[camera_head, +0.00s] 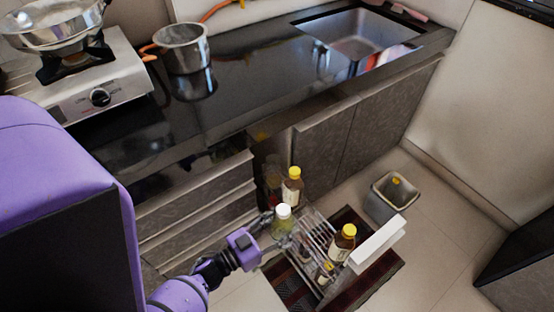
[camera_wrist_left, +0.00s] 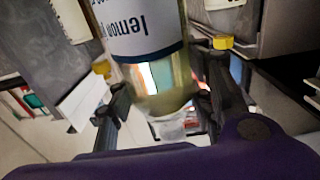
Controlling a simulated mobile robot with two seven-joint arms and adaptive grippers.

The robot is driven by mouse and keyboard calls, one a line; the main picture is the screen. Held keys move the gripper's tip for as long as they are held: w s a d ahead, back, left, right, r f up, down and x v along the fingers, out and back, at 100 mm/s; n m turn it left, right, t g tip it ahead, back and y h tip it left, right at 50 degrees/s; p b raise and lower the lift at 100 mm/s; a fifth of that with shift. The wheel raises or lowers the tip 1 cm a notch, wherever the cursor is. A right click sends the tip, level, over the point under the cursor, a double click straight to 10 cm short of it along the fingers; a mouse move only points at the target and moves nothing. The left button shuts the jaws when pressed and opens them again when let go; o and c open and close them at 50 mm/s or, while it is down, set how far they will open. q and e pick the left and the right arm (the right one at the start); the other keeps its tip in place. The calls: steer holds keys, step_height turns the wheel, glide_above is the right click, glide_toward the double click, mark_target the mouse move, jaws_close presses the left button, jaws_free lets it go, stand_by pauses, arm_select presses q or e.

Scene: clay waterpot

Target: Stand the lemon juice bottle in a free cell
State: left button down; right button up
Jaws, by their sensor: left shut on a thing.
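The lemon juice bottle (camera_head: 283,224), with a white cap and pale yellow-green contents, is upright in my left gripper (camera_head: 272,226). In the left wrist view the bottle (camera_wrist_left: 148,35) shows a white label reading "lemon" upside down, and the fingers of my left gripper (camera_wrist_left: 165,98) are on either side of it. The bottle is over or at the left side of the pulled-out wire rack (camera_head: 318,235); its base is hidden, so I cannot tell whether it rests there. My right gripper is not in view.
A bin (camera_head: 391,198) stands on the floor to the right. The counter (camera_head: 250,85) is above.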

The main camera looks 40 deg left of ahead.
arm_select(q)
steer(key=shift+b+x, duration=1.4)
steer(key=shift+x, duration=5.35)
steer(key=shift+f+b, duration=2.25)
steer(key=shift+f, duration=0.35)
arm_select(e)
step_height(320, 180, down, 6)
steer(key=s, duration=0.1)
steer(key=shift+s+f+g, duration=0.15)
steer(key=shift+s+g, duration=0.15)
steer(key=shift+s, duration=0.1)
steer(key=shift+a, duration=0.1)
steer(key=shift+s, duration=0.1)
arm_select(q)
steer(key=c, duration=0.8)
jaws_free()
steer(key=shift+f, duration=0.15)
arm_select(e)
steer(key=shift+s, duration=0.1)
